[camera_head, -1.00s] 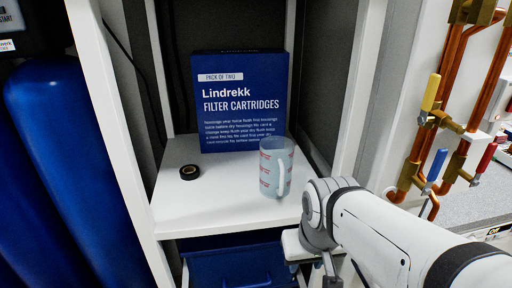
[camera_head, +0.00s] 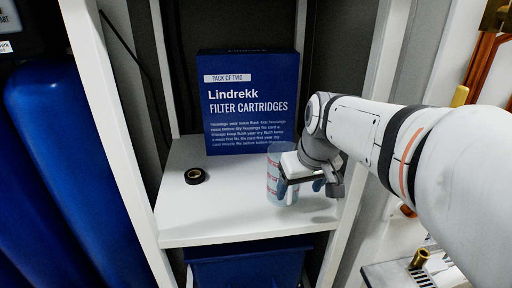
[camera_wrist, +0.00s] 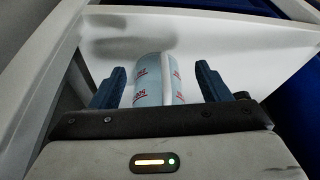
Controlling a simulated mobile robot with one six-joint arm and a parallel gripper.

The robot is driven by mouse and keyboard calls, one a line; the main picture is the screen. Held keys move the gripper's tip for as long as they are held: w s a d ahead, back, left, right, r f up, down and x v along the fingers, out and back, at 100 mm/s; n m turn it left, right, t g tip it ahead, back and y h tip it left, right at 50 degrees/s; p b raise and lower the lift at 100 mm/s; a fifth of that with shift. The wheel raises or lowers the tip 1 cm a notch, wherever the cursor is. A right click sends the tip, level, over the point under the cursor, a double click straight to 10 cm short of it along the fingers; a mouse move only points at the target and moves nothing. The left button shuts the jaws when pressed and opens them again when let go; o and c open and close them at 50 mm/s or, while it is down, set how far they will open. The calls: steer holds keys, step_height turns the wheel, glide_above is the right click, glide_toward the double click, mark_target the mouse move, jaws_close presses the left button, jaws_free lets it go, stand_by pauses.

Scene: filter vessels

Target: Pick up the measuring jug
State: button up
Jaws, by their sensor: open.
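The measuring jug (camera_head: 274,180) is a translucent pale-blue cup with red markings, upright on the white shelf (camera_head: 225,222). In the head view my gripper (camera_head: 302,190) is in front of its right side and hides its handle and much of its body. In the wrist view the jug (camera_wrist: 153,82) shows between the two blue fingers of my gripper (camera_wrist: 160,88), which are apart with a gap on each side. Its pale handle (camera_wrist: 167,75) runs along it, facing the camera. I cannot tell how deep the jug is between the fingers.
A blue filter cartridge box (camera_head: 250,105) stands at the back of the shelf. A black tape roll (camera_head: 195,176) lies left of the jug. White posts (camera_head: 113,125) flank the shelf, and a blue bin (camera_head: 250,268) is below. The shelf's front left is clear.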

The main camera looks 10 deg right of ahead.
steer(key=o, duration=0.4)
steer(key=shift+n, duration=0.6)
steer(key=w+r, duration=0.1)
steer(key=w, duration=0.1)
steer(key=w+r, duration=0.4)
steer(key=shift+w+d+p, duration=0.3)
steer(key=shift+d, duration=0.05)
steer(key=shift+o, duration=1)
steer(key=shift+w+f, duration=0.1)
steer(key=shift+w, duration=0.2)
steer(key=shift+t, duration=0.3)
steer(key=x, duration=0.4)
steer(key=p+x, duration=0.1)
steer(key=x, duration=0.2)
steer(key=shift+w+a, duration=0.15)
steer(key=shift+a, duration=0.2)
steer(key=c, duration=1)
